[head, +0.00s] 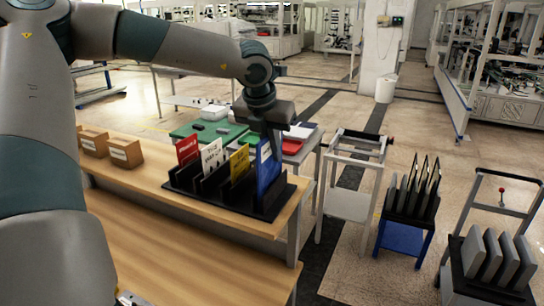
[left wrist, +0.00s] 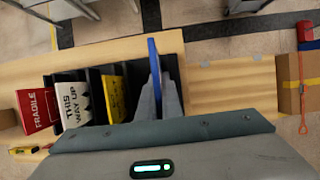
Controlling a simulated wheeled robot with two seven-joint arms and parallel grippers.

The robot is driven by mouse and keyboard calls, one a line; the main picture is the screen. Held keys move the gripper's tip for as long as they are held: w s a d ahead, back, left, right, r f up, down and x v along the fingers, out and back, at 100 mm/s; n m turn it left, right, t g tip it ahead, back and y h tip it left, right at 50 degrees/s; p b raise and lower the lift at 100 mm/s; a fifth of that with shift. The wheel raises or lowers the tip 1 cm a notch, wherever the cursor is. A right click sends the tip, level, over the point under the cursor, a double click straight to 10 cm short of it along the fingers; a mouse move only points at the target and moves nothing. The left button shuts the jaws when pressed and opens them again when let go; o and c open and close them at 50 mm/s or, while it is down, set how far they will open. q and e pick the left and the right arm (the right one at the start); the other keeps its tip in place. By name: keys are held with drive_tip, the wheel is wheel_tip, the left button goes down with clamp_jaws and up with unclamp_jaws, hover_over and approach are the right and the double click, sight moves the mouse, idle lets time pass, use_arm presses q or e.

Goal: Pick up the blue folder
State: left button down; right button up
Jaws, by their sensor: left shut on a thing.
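The blue folder (head: 267,168) stands upright in the rightmost part of a black rack (head: 238,204) on the wooden shelf. My left gripper (head: 268,138) reaches down on it from above and is shut on its upper edge. In the left wrist view the folder (left wrist: 154,62) is a thin blue edge between the two grey fingers (left wrist: 157,98). A yellow folder (head: 239,164), a white folder (head: 212,157) and a red folder (head: 187,150) stand to its left in the same rack.
Small cardboard boxes (head: 125,152) sit on the shelf's left end. Behind the shelf is a table with a green mat (head: 208,136) and a red tray (head: 291,146). Carts with dark panels (head: 412,194) stand on the floor at right.

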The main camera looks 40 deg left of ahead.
use_arm(q)
drive_tip(key=shift+r, duration=0.1)
wheel_tip(320, 180, up, 9)
drive_tip(key=shift+r+b, duration=0.1)
drive_tip(key=shift+b, duration=1)
drive_tip(key=shift+r, duration=0.6)
drive_tip(key=shift+s+f, duration=0.1)
